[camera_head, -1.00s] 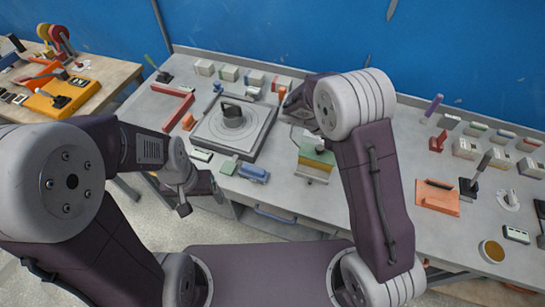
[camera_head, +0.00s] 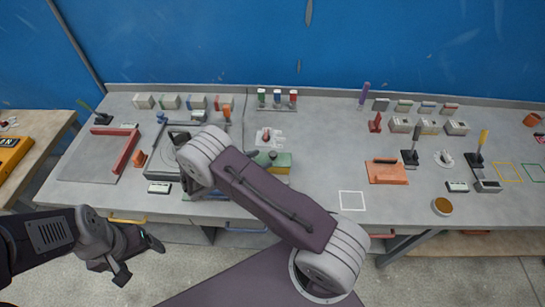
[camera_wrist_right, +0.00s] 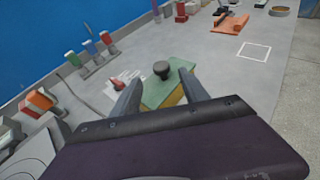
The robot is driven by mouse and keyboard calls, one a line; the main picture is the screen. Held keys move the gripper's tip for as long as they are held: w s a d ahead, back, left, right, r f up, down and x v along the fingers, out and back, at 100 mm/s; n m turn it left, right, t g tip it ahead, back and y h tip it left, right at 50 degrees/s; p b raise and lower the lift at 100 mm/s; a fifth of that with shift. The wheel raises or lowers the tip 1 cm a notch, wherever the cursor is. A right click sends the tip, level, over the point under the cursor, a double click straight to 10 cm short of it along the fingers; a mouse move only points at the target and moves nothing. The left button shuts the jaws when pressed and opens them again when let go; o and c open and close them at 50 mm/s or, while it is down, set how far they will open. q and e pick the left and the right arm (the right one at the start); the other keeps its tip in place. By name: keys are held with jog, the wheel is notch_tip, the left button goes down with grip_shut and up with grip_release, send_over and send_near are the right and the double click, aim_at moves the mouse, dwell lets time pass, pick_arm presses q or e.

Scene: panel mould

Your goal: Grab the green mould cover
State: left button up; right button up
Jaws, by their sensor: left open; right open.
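The green mould cover (camera_head: 282,160) is a flat green plate on a yellow block, partly hidden behind my right arm in the head view. My right gripper (camera_wrist_right: 159,76) is open, with one finger on each side of the cover in the picture. I cannot tell whether the fingers touch it. My left gripper (camera_head: 139,260) is open and empty, in front of the table's front edge.
A stand with several coloured-top pieces (camera_head: 277,99) is behind. An orange float (camera_head: 387,171) and a white outlined square (camera_head: 352,201) lie to the right.

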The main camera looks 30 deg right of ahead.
aim_at(270, 155)
jog(key=x, duration=0.1)
jog(key=p+x, duration=0.1)
jog(key=x, duration=0.1)
jog(key=p+x, duration=0.1)
jog(key=shift+s+d+r, duration=0.15)
jog(key=shift+d+r, duration=0.15)
jog(key=shift+d, duration=0.15)
jog(key=shift+d+f, duration=0.2)
grip_shut()
jog(key=shift+r, duration=0.55)
notch_tip(270, 155, up, 3)
jog(key=shift+r+b, duration=0.1)
jog(key=shift+b, duration=0.6)
jog(key=s+d+r+b, duration=0.1)
jog(key=s+d+r, duration=0.5)
jog(key=s+d, duration=0.1)
jog(key=shift+s+d+r+b, duration=0.2)
jog(key=shift+s+r+b, duration=0.2)
jog(key=shift+s, duration=0.5)
